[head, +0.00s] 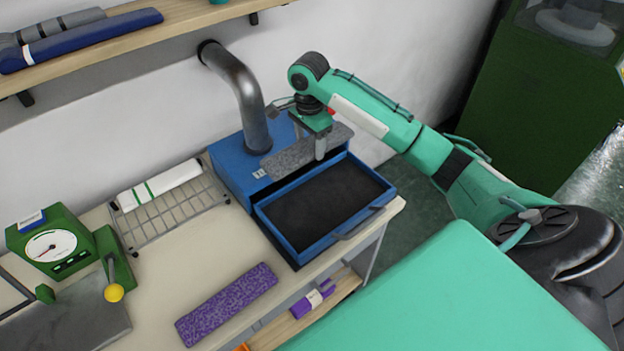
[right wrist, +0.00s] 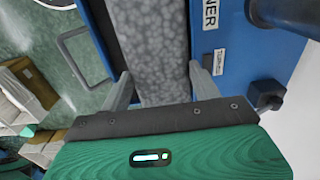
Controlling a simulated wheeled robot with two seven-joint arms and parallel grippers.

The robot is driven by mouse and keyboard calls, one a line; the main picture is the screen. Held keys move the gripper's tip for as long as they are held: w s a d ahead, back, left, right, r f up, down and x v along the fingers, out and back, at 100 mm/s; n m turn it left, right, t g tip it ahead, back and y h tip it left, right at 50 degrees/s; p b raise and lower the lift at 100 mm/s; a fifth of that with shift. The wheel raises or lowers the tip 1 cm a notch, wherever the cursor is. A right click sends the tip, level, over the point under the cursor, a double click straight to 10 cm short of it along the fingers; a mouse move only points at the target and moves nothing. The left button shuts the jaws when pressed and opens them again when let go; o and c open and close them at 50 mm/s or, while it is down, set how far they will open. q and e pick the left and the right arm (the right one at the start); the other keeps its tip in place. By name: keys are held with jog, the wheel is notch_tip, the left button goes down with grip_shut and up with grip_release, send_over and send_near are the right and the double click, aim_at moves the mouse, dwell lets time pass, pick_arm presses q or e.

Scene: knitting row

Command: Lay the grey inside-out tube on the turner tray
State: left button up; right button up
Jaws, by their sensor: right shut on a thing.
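The grey tube (head: 295,156) is flat and mottled. My right gripper (head: 320,152) is shut on it and holds it above the back of the blue turner's open tray. The tube also fills the middle of the right wrist view (right wrist: 152,45), between the two fingers (right wrist: 160,88). The turner tray (head: 372,211) is a pulled-out blue drawer with a dark, bare floor and a handle at its front. The tube hides part of the turner's front. My left gripper is not in view.
The blue turner box (head: 229,158) has a thick metal pipe (head: 240,90) rising from it. A wire rack (head: 170,215) holds a white, green-striped tube (head: 160,185). A purple tube (head: 227,303) lies on the table. A green dial gauge (head: 48,243) stands at left.

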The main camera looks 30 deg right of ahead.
jog(key=shift+d+f+p, duration=0.15)
jog(key=shift+f+p, duration=1.3)
jog(key=shift+f, duration=5.95)
jog(key=shift+f, duration=0.1)
jog(key=shift+f, duration=0.25)
jog(key=shift+f, duration=0.2)
jog(key=o, duration=0.9)
jog(key=shift+o, duration=0.2)
